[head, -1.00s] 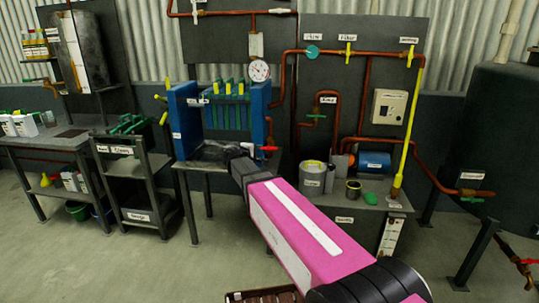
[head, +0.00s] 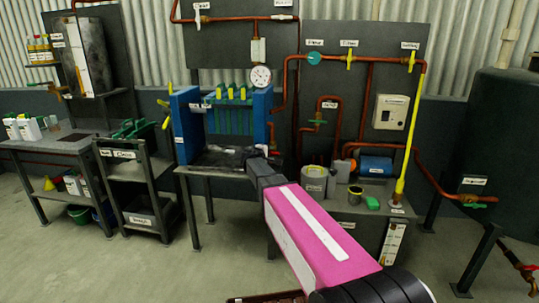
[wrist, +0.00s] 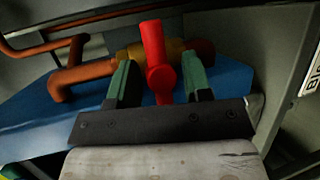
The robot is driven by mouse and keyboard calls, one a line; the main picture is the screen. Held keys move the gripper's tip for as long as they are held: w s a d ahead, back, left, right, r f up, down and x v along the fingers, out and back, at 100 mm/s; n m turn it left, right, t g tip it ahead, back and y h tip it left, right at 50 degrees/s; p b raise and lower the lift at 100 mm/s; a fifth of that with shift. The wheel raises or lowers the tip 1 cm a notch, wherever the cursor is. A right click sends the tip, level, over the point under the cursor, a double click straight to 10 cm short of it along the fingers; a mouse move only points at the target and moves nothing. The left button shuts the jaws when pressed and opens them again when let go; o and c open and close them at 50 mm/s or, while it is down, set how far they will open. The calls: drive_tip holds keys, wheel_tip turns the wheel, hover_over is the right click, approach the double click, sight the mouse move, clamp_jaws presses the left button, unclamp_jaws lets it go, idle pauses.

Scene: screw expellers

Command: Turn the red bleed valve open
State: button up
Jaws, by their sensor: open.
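The red bleed valve handle (wrist: 156,60) stands between the two green fingers of my gripper (wrist: 159,70) in the wrist view. Its long lever points up in the picture from a round hub, on a brass body (wrist: 178,48) joined to copper pipe (wrist: 80,72). My gripper is open, with a visible gap between the handle and each finger. In the head view my gripper (head: 258,153) is at the right end of the blue press (head: 187,125), above the bench. There the red handle is hidden behind my gripper.
A gauge (head: 261,77) and copper pipes sit above the valve. To the right on the bench are a grey pot (head: 314,184), a blue motor (head: 376,166) and a yellow pipe (head: 409,140). A shelf cart (head: 140,175) stands left.

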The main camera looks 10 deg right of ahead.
clamp_jaws()
drive_tip(key=shift+f, duration=0.1)
idle(0.3)
drive_tip(key=n+h, duration=0.2)
drive_tip(key=n, duration=0.1)
drive_tip(key=shift+f+t, duration=0.15)
drive_tip(key=shift+t, duration=0.25)
drive_tip(key=n, duration=0.2)
drive_tip(key=n+t+h, duration=0.1)
drive_tip(key=n, duration=0.1)
drive_tip(key=shift+s+d+f+n+t, duration=0.1)
drive_tip(key=shift+n+t, duration=0.2)
drive_tip(key=n+t, duration=0.1)
drive_tip(key=n, duration=0.1)
drive_tip(key=n+t, duration=0.1)
drive_tip(key=n, duration=0.1)
drive_tip(key=shift+n+h, duration=0.4)
drive_tip(key=n+t, duration=0.1)
drive_tip(key=n, duration=0.1)
drive_tip(key=n+t+y, duration=0.1)
drive_tip(key=n, duration=0.2)
drive_tip(key=shift+d+t, duration=0.15)
drive_tip(key=shift+t, duration=0.25)
drive_tip(key=shift+n, duration=0.6)
